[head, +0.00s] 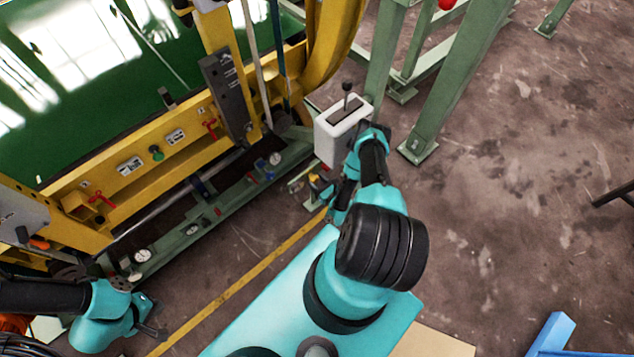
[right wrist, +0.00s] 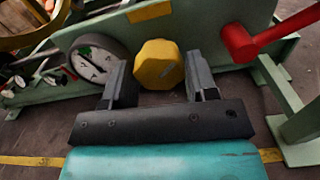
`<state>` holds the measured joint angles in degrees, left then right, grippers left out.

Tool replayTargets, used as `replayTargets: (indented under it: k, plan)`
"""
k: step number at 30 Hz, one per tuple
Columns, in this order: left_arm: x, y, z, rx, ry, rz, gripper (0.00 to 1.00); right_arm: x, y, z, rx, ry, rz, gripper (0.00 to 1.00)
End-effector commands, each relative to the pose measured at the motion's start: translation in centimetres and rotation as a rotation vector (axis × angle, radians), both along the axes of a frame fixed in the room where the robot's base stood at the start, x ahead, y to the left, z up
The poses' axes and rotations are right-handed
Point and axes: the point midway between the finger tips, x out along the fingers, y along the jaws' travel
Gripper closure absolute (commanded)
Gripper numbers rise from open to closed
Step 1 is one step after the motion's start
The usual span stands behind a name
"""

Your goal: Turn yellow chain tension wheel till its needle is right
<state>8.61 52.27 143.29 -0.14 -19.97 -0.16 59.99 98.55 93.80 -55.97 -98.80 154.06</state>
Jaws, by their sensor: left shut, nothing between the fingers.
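The yellow wheel (right wrist: 158,65) is a faceted knob in the right wrist view. It sits between the two fingers of my right gripper (right wrist: 160,78), which are spread to either side of it with narrow gaps showing. A round gauge (right wrist: 97,60) with a white face is just left of the wheel, partly covered by the left finger; its exact needle reading is hard to make out. In the head view my right gripper (head: 322,190) is low by the green rail, small and partly hidden by my arm. My left gripper (head: 152,328) is shut and empty at the lower left.
A white box with a black lever (head: 343,128) stands beside my right arm. Other gauges (head: 140,256) sit along the green rail. The floor to the right (head: 520,170) is mostly clear.

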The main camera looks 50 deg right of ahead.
Motion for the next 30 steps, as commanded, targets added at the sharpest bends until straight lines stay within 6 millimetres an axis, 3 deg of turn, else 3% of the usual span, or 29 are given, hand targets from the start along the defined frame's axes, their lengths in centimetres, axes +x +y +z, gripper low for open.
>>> replayTargets:
  k: [6, 17, 23, 30]
  plan:
    - [0.0, 0.0, 0.0, 0.000, 0.000, 0.000, 1.00, 0.0, 0.0, 0.0, -0.001, 0.000, 0.000, 0.27]
    - [0.0, 0.0, 0.0, 0.000, 0.000, 0.000, 1.00, -0.5, 0.0, 0.0, 0.000, 0.001, -0.001, 0.27]
    - [0.0, 0.0, 0.0, 0.000, 0.000, 0.000, 1.00, -2.7, 0.1, 0.0, 0.000, 0.001, -0.003, 0.27]
    - [0.0, 0.0, 0.0, 0.000, 0.000, 0.000, 1.00, -6.6, 0.5, 0.0, 0.001, 0.002, -0.004, 0.27]
